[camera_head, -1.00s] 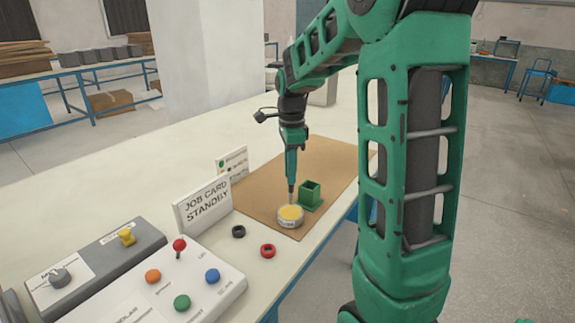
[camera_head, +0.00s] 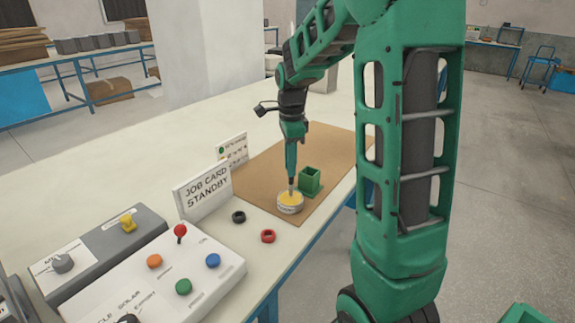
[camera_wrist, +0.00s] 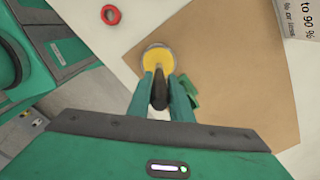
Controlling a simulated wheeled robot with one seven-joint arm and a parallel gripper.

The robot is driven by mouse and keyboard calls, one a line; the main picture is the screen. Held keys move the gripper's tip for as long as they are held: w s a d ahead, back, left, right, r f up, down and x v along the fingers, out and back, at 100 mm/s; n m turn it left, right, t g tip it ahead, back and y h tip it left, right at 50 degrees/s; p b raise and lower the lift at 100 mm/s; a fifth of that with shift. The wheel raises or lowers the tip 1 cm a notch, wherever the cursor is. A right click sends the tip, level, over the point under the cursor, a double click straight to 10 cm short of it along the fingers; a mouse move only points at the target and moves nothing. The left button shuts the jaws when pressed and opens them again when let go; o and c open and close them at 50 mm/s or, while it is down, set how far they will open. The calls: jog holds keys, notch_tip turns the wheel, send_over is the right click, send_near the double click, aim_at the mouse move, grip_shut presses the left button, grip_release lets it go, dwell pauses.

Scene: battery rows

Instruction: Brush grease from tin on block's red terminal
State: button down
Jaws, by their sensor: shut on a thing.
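The grease tin (camera_head: 290,205) is a small round tin with yellow grease on top, standing on the brown mat (camera_head: 335,146). My gripper (camera_head: 291,176) points down over the tin, shut on the brush (camera_wrist: 159,92), whose dark handle shows between the fingers in the wrist view. The brush's lower end reaches the yellow grease (camera_wrist: 159,64); how deep it goes is hidden. A green open holder (camera_head: 311,181) stands on the mat just right of the tin. I cannot make out the block with the red terminal in these frames.
A red ring (camera_head: 268,236) and a black ring (camera_head: 238,216) lie on the table in front of the mat. A job card sign (camera_head: 204,194) stands left of them. A control panel (camera_head: 170,270) with buttons and a red-knobbed lever fills the near left.

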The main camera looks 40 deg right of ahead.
jog(key=shift+s+f, duration=0.1)
jog(key=shift+f, duration=0.45)
dwell(1.4)
jog(key=shift+r, duration=3.6)
